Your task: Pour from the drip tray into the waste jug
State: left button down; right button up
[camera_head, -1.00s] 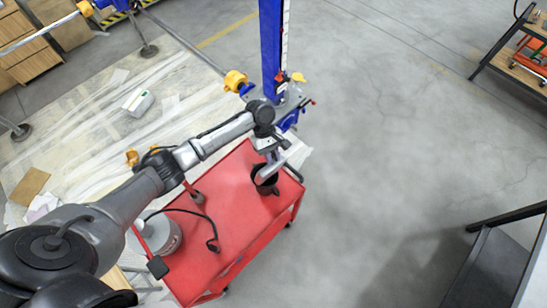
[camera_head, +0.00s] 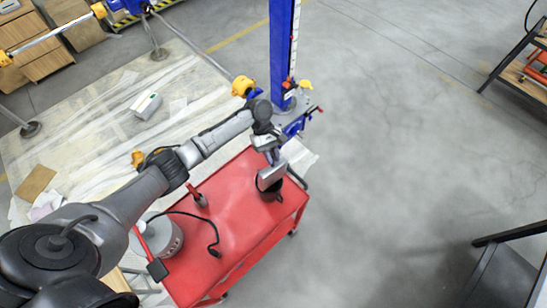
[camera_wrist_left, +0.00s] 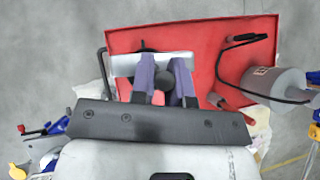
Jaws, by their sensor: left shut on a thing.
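My left gripper (camera_head: 271,157) is shut on the grey metal drip tray (camera_head: 270,178) and holds it at the black waste jug (camera_head: 277,190). The tray is tilted, and its broad side faces the head camera. It hides much of the jug, which stands on the red cart. In the left wrist view the gripper fingers (camera_wrist_left: 166,78) grip the pale tray (camera_wrist_left: 122,66). Dark parts of the jug (camera_wrist_left: 142,46) show behind it. I cannot see any liquid, nor tell whether tray and jug touch. My right gripper is out of view.
The red cart top (camera_head: 235,205) also carries a grey canister (camera_head: 160,237) with a black hose. A blue lift post (camera_head: 284,50) stands just behind the cart. A dark metal frame (camera_head: 505,260) stands at lower right. The floor between is clear.

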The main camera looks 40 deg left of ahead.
pick_arm(q)
jog(key=shift+w+a+h+b, duration=0.15)
jog(key=shift+a+h+b, duration=0.25)
jog(key=shift+a, duration=0.25)
jog(key=shift+w+a+h+b, duration=0.15)
jog(key=shift+a+h+b, duration=0.2)
jog(key=shift+a, duration=0.3)
jog(key=shift+w+a+f+g+h+b, duration=0.15)
jog(key=shift+a+h+b, duration=0.3)
jog(key=shift+a+b, duration=0.45)
jog(key=shift+w+a+r+g+h+b, duration=0.1)
jog(key=shift+w+a+g+h+b, duration=0.25)
jog(key=shift+a+b, duration=0.45)
